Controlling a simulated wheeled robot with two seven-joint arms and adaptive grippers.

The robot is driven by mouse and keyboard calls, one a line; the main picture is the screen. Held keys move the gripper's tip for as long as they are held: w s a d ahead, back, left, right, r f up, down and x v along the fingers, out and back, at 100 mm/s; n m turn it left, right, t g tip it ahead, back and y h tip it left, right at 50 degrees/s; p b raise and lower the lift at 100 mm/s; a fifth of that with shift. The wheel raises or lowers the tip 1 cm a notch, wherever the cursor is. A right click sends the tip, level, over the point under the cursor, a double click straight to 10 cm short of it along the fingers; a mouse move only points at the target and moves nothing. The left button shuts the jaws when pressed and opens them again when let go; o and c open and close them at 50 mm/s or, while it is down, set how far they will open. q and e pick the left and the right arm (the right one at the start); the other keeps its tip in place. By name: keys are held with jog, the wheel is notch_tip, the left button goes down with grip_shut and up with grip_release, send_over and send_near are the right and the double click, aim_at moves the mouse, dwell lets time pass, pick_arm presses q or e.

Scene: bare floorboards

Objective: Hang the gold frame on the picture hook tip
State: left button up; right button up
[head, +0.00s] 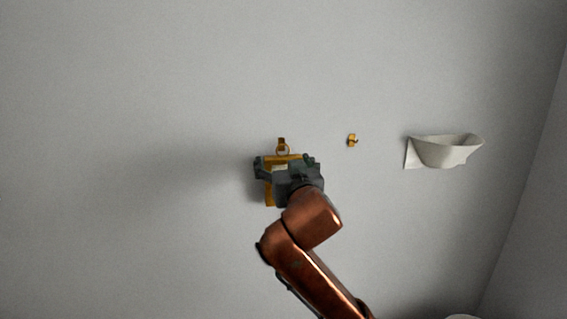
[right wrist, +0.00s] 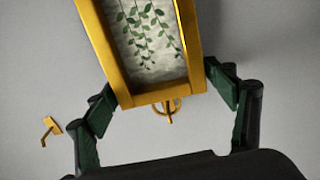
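The gold frame (head: 270,194) is upright against the wall in the head view, mostly hidden behind my right gripper (head: 286,166). The right wrist view shows the frame (right wrist: 155,93) upside down, with a picture of green leaves. My right gripper (right wrist: 163,98) has one finger at each side of the frame, and both appear to touch it. My left gripper is out of view.
A white bowl-shaped wall fixture (head: 446,151) is farther right, near the corner. The wall to the left is bare.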

jog(key=shift+o, duration=0.8)
